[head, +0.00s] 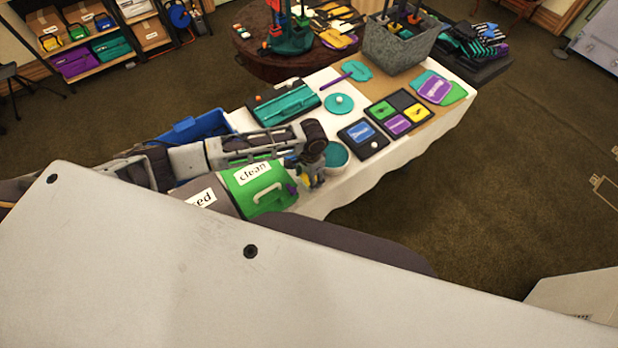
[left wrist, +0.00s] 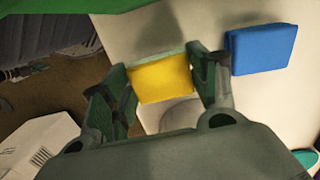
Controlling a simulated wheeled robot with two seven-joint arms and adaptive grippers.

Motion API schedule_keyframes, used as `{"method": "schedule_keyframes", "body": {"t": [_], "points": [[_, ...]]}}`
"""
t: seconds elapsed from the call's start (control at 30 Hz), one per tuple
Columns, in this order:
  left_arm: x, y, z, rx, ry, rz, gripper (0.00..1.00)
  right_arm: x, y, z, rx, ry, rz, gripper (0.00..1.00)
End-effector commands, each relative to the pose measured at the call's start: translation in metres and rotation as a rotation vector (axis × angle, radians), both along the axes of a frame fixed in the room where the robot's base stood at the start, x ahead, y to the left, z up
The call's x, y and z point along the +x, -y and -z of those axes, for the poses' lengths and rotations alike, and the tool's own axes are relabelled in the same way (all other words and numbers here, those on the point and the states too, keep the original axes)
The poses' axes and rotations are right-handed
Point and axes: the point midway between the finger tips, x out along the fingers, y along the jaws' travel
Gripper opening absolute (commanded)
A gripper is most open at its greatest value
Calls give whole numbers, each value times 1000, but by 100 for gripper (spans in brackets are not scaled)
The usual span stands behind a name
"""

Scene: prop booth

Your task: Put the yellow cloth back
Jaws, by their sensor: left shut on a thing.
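The yellow cloth (left wrist: 161,78) is a folded block between the two fingers of my left gripper (left wrist: 160,85) in the left wrist view. The fingers are shut on its sides. In the head view my left gripper (head: 312,172) is at the near end of the white table, just right of the green bin labelled "clean" (head: 257,187). The cloth is too small to make out surely there. A grey bin with a partly hidden label ending in "ed" (head: 215,197) stands left of the green one. My right gripper does not show.
A blue block (left wrist: 262,48) lies on the white surface beside the cloth in the left wrist view. A blue crate (head: 190,130) is behind my left arm.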

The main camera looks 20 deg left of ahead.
Motion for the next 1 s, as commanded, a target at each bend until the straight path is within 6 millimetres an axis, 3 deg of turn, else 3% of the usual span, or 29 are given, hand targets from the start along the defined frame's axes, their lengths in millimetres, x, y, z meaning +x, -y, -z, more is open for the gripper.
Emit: {"method": "schedule_keyframes", "body": {"t": [0.57, 0.6, 0.77, 1.0], "points": [[0, 0, 12, -1, 1, 1, 25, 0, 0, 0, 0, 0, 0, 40], [0, 0, 12, -1, 1, 1, 62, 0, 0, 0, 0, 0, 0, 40], [0, 0, 12, -1, 1, 1, 82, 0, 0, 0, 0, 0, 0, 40], [0, 0, 11, -1, 1, 1, 82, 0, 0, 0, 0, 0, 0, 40]]}}
